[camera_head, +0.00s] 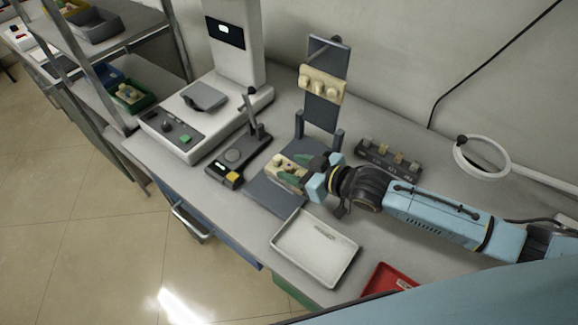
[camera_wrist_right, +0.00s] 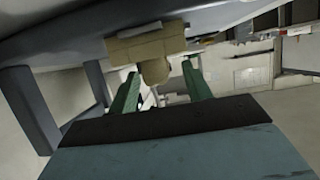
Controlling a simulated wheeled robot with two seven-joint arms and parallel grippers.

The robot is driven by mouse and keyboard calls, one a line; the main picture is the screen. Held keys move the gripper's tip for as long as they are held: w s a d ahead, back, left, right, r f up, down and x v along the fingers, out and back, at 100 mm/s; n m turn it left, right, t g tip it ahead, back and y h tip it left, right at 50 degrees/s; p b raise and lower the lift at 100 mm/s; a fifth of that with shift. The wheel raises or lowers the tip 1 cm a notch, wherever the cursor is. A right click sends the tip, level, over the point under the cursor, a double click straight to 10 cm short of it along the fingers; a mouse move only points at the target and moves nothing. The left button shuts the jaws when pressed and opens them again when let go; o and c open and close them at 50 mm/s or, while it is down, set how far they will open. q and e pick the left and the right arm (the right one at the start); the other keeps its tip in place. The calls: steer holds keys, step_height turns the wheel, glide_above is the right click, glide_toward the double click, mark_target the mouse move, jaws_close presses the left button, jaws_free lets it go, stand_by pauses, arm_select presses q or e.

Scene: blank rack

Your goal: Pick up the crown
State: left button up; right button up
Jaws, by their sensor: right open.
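I cannot tell the crown apart for certain in either view. A beige toothed block (camera_head: 283,163) sits low on the dark stand in the head view, partly hidden by my right gripper (camera_head: 291,169). A second beige block (camera_head: 322,85) with several rounded bumps is fixed higher on the upright plate. My right gripper's green fingers are open around or beside part of the low block. In the right wrist view, a tan block (camera_wrist_right: 146,43) with rounded teeth hangs ahead of my right gripper (camera_wrist_right: 160,75), its bumps between the fingers. Contact is unclear. My left gripper is not in view.
A white tray (camera_head: 313,250) and a red tray (camera_head: 388,281) lie near the front edge. A machine (camera_head: 203,105) and small black device (camera_head: 238,158) stand left. A dark holder (camera_head: 390,158) with small blocks and a white ring (camera_head: 482,157) are right.

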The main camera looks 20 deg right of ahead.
steer(key=c, duration=1.1)
steer(key=shift+o, duration=0.2)
